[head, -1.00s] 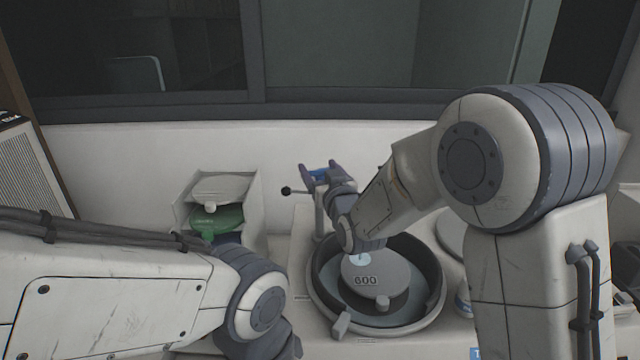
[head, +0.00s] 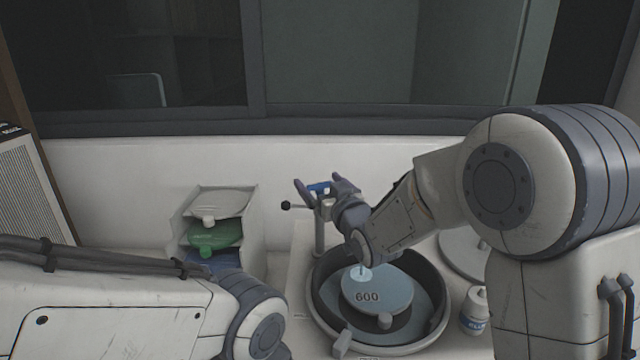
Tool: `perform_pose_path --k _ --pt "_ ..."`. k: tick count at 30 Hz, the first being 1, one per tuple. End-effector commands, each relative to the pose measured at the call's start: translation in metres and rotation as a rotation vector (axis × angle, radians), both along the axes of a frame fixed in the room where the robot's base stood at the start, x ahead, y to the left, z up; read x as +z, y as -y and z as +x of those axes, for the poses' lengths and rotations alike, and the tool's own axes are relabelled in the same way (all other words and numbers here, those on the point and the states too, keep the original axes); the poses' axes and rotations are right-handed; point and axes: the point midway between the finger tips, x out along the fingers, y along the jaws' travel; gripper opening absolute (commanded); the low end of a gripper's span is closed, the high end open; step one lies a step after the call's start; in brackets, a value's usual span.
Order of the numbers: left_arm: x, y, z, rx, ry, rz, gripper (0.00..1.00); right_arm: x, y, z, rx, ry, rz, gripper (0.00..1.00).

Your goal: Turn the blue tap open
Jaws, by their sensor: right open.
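The blue tap handle (head: 318,188) sits on top of a grey upright post (head: 319,232) behind the round basin. My right gripper (head: 318,183) is open, with one finger on each side of the blue handle. Whether the fingers touch the handle cannot be told. A lever with a black ball (head: 286,205) sticks out to the left of the post. My left arm (head: 120,310) lies across the lower left, and its gripper is out of the picture.
The round basin (head: 440,325) holds a disc marked 600 (head: 378,287). A white bottle (head: 475,312) stands right of it, near another pale disc (head: 460,252). A rack (head: 251,228) with white, green and blue discs stands left. The wall and window are behind.

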Motion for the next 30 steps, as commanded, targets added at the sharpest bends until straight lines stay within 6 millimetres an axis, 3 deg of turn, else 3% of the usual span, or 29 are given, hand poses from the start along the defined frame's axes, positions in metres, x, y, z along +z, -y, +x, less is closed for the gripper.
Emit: perform_pose_path --k 15,21,30 --pt "-0.034 0.000 0.000 0.000 0.000 0.000 0.50 -0.001 0.034 -0.079 -0.001 0.005 0.002 1.00" --pt "-0.036 0.000 0.000 0.000 0.000 0.000 0.50 0.000 0.039 -0.092 -0.001 0.003 0.001 1.00" --pt "-0.036 0.000 0.000 0.000 0.000 0.000 0.50 0.000 0.039 -0.093 -0.001 0.002 0.001 1.00"
